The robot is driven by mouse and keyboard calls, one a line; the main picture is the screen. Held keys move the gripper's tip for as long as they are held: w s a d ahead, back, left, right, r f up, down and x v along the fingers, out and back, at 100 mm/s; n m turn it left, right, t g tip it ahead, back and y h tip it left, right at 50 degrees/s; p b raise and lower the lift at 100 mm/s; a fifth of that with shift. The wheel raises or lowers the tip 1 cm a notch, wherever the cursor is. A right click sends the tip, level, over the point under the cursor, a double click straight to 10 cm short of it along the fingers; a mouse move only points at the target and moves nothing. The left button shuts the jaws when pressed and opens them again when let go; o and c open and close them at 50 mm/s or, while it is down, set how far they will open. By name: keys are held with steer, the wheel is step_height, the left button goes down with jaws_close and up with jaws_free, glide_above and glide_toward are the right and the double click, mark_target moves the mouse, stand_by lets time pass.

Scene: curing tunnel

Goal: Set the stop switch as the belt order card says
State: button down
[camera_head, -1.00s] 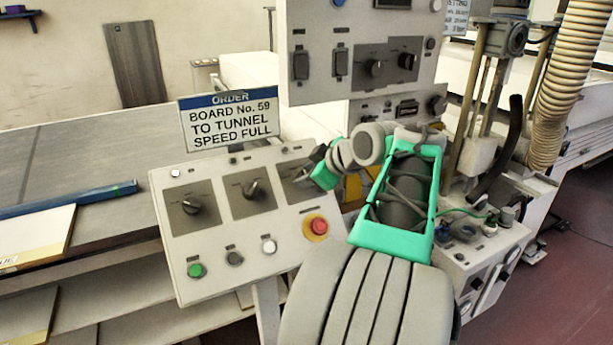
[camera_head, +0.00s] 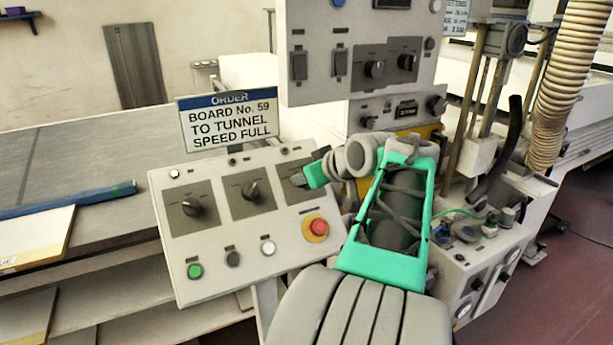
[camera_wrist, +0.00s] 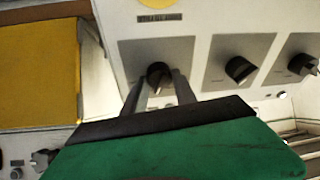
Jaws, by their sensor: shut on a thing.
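The order card (camera_head: 229,118) stands behind the sloped control panel (camera_head: 215,270) and reads "BOARD No. 59 TO TUNNEL SPEED FULL". The panel has three rotary switches in a row: a left one (camera_head: 192,207), a middle one (camera_head: 251,190) and a right one, mostly hidden by my gripper (camera_head: 298,179) in the head view. In the wrist view my gripper (camera_wrist: 159,80) has its two fingers on either side of the dark knob of this right switch (camera_wrist: 158,74), shut on it. The switch labels are too small to read, so I cannot tell which is the stop switch.
A red button on a yellow ring (camera_head: 316,228) sits just below my gripper. Green (camera_head: 195,271), dark (camera_head: 233,258) and white (camera_head: 268,248) buttons line the panel's lower part. An upright cabinet (camera_head: 350,60) with more knobs rises behind. A ribbed hose (camera_head: 565,80) hangs at right.

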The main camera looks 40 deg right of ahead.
steer(key=c, duration=1)
jaws_free()
steer(key=v, duration=0.7)
steer(key=shift+s+r, duration=0.25)
steer(key=shift+s, duration=0.1)
